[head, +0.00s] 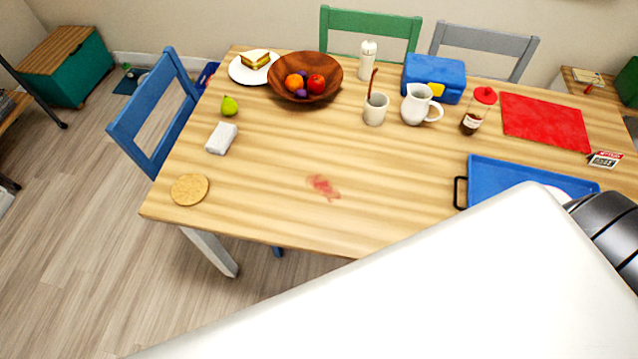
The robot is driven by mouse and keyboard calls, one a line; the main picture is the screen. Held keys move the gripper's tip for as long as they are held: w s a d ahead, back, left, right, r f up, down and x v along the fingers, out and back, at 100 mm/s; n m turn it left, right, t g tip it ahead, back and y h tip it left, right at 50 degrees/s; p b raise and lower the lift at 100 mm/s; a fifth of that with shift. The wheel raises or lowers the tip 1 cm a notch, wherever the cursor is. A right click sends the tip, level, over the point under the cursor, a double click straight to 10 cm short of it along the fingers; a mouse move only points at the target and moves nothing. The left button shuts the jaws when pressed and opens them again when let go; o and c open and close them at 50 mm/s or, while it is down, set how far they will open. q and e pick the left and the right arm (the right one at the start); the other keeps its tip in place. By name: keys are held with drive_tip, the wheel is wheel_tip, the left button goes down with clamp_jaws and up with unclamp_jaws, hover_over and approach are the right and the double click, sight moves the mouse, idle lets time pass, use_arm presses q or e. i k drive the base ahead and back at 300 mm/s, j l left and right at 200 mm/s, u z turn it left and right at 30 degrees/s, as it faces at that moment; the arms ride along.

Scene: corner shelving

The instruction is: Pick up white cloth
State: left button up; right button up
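A small white folded block, which looks like the white cloth (221,138), lies on the left part of the wooden table (265,165). Neither of my grippers shows in the head view. A large white link of my own arm covers the bottom right of the picture and hides the near right part of the table.
A red stain (323,186) marks the middle. A blue tray (490,175) lies right. A blue chair (150,120) stands at the left edge.

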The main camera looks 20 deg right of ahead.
sight(219, 142)
drive_tip(key=z, duration=0.6)
drive_tip(key=i+j+z, duration=0.15)
drive_tip(key=j+z, duration=0.2)
drive_tip(key=j, duration=0.2)
drive_tip(key=j+z, duration=0.35)
drive_tip(key=j, duration=0.25)
drive_tip(key=j+z, duration=0.35)
drive_tip(key=j, duration=0.25)
